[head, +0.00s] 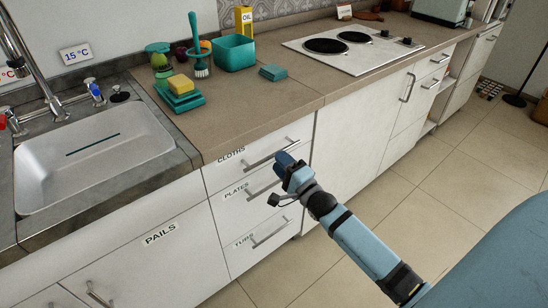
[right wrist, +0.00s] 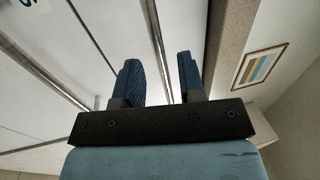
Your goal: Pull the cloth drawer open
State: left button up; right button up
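The cloth drawer (head: 225,176), labelled CLOTHS, is the top one in a white stack under the counter. Its front looks flush with the cabinet. Its silver bar handle (head: 259,161) is partly hidden behind my right gripper (head: 284,163). In the right wrist view my right gripper (right wrist: 160,80) is open, with a clear gap between its two blue fingers. A silver bar (right wrist: 155,35), which looks like the cloth drawer's handle, runs through that gap, apart from both fingers in the picture. I cannot tell how deep it sits between them. My left gripper is not in view.
The PLATES drawer (head: 227,206) and TUBS drawer (head: 238,258) are below, each with a bar handle. The counter (head: 225,123) overhangs above, holding a teal box (head: 235,53) and a sponge (head: 180,83). A sink (head: 90,160) is left, a hob (head: 352,45) right. The floor in front is clear.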

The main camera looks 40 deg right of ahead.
jog(key=shift+x, duration=1.8)
grip_shut()
